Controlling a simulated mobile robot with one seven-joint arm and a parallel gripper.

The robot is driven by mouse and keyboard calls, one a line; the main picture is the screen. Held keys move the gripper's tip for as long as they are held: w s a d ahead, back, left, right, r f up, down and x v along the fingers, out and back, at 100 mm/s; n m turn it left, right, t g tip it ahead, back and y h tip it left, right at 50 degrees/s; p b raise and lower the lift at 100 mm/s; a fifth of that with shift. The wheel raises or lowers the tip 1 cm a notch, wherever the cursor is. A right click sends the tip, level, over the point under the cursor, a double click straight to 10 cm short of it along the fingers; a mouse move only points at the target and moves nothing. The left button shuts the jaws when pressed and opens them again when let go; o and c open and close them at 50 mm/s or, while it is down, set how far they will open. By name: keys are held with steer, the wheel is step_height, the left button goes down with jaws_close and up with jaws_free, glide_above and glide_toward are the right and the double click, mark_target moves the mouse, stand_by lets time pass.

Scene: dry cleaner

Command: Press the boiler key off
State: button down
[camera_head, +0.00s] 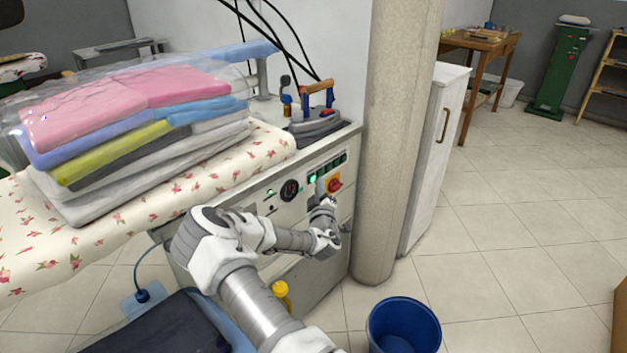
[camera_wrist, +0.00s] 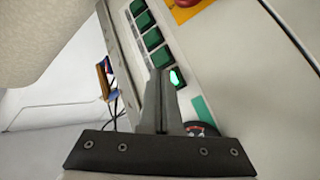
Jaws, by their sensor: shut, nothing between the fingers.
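A row of green keys sits on the control panel of the ironing unit (camera_head: 262,205), with the keys (camera_head: 335,164) at its upper right. In the wrist view the dark green keys (camera_wrist: 153,39) run diagonally, and the one at the row's near end, a key (camera_wrist: 176,78), glows bright green; the glow also shows in the head view (camera_head: 312,180). Key labels are too small to read. My gripper (camera_wrist: 161,73) is shut and empty, its tips close to the lit key and partly covering the row. I cannot tell whether they touch.
A red knob on a yellow plate (camera_head: 334,184) is beside my gripper, right of the lit key. A round gauge (camera_head: 290,190) is to the left. An iron (camera_head: 316,118) stands above, a pillar (camera_head: 395,140) at right, a blue bucket (camera_head: 403,326) below.

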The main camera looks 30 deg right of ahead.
steer(key=shift+w, duration=0.1)
steer(key=shift+w+a+b, duration=0.15)
steer(key=shift+w+b, duration=0.15)
stand_by(0.3)
steer(key=shift+s, duration=0.45)
steer(key=s+d, duration=0.2)
steer(key=s, duration=0.3)
steer(key=shift+s, duration=0.3)
steer(key=shift+d, duration=0.15)
stand_by(0.5)
